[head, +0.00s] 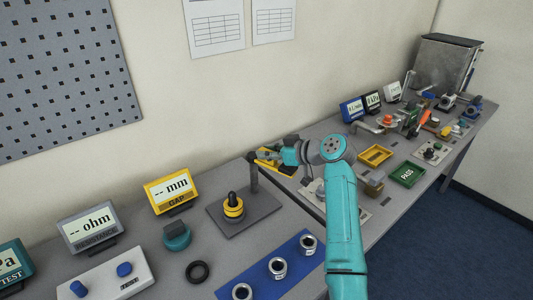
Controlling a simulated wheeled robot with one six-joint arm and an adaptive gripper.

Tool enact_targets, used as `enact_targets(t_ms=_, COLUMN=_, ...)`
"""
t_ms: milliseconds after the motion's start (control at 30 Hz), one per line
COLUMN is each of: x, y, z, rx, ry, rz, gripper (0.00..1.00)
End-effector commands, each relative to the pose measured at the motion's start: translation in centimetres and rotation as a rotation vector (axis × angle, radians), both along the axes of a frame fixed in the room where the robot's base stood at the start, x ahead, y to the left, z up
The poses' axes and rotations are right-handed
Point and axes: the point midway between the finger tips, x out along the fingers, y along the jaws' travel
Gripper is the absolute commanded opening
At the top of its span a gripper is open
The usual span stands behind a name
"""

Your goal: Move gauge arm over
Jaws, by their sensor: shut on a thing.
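The gauge stand has a flat grey base plate (262,206) and a dark upright post (254,180) at its back right. A yellow ring with a black knob (233,207) stands on the plate, left of the post. The gauge arm (264,155) is at the post's top, pointing right, away from the ring. My gripper (272,155) is at the post top, shut on the gauge arm. The fingers are small here and partly merge with the yellow and dark parts behind them. The yellow GAP display (170,189) reads "-- mm".
Several metal rings (278,267) stand on a blue mat in front. A black ring (197,272) and a teal knob (176,236) lie left of the stand. A yellow tray (375,156) and a green PASS tray (408,174) are at right, beyond my arm.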

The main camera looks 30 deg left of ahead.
Motion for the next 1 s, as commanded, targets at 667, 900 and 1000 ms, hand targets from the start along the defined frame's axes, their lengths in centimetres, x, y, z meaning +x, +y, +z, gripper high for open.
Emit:
enact_targets(t_ms=667, x=0.09, y=-0.01, z=-0.15, rx=-0.003, ry=0.002, rz=0.014, gripper=0.52)
enact_targets(t_ms=900, x=0.09, y=-0.08, z=-0.06, rx=-0.002, ry=0.000, rz=0.013, gripper=0.52)
enact_targets(t_ms=1000, x=0.10, y=-0.62, z=0.18, rx=-0.001, ry=0.000, rz=0.012, gripper=0.52)
